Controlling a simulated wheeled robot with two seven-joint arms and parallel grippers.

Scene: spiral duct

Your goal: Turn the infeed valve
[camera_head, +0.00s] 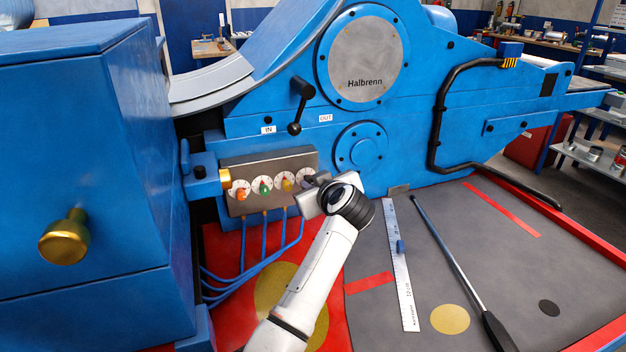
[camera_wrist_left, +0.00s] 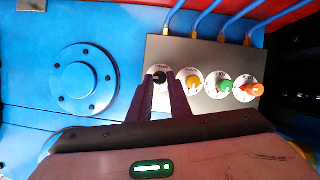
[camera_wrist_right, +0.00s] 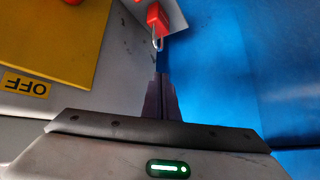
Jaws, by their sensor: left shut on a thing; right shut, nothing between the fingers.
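A grey valve panel (camera_head: 266,172) on the blue machine carries a row of knobs with white dials: orange (camera_head: 241,194), green (camera_head: 264,189), yellow (camera_head: 287,185) and a dark one. My left gripper (camera_head: 316,183) is at the panel's right end. In the left wrist view, where the panel appears upside down, the left gripper (camera_wrist_left: 164,82) is shut on the black knob (camera_wrist_left: 158,75). The dial labels are too small to read. My right gripper (camera_wrist_right: 161,82) is shut and empty, away from the panel; it is outside the head view.
Blue hoses (camera_head: 243,245) run down from the panel. In the right wrist view are a red padlock (camera_wrist_right: 156,18) and a yellow plate (camera_wrist_right: 55,45) with an OFF label.

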